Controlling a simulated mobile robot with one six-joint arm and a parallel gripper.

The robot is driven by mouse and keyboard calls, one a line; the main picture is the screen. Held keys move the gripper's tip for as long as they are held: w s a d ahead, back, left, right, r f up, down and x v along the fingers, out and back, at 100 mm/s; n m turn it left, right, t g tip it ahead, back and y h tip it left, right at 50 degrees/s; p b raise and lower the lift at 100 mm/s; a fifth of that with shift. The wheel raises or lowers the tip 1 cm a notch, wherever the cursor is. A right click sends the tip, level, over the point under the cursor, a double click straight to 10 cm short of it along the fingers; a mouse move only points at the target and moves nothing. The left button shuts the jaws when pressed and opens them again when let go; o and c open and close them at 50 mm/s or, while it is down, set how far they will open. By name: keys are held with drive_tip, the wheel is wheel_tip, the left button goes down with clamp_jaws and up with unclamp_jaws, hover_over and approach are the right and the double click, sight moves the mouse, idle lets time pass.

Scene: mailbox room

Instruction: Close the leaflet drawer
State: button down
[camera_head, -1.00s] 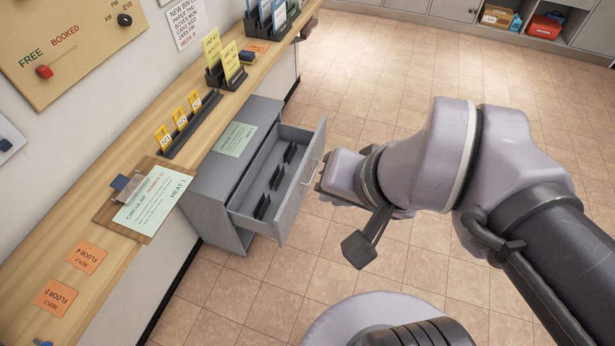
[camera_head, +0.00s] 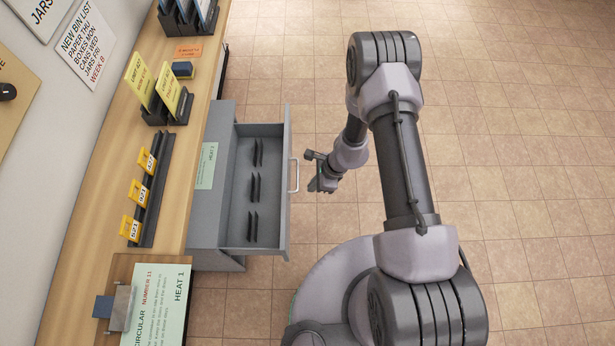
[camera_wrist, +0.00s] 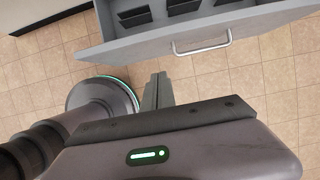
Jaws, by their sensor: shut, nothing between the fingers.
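The grey leaflet drawer (camera_head: 270,190) is pulled out of its grey cabinet (camera_head: 212,180), toward the right in the head view. It is empty but for several black dividers (camera_head: 253,188). Its silver handle (camera_head: 294,175) is on the front face. My gripper (camera_head: 312,170) is shut and empty, just right of the handle and apart from it. In the wrist view the drawer front (camera_wrist: 170,40) and handle (camera_wrist: 203,45) show beyond my closed fingers (camera_wrist: 158,88).
A wooden counter (camera_head: 95,220) runs along the wall at the left, with a clipboard (camera_head: 160,300), yellow number tags (camera_head: 138,192) and a card holder (camera_head: 165,108) on it. The tiled floor (camera_head: 520,150) to the right is clear.

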drive_tip(key=a+f+b, duration=0.3)
drive_tip(key=a+f, duration=0.3)
drive_tip(key=shift+w+a+f, duration=0.15)
drive_tip(key=shift+a+f, duration=0.2)
drive_tip(key=shift+a, duration=0.05)
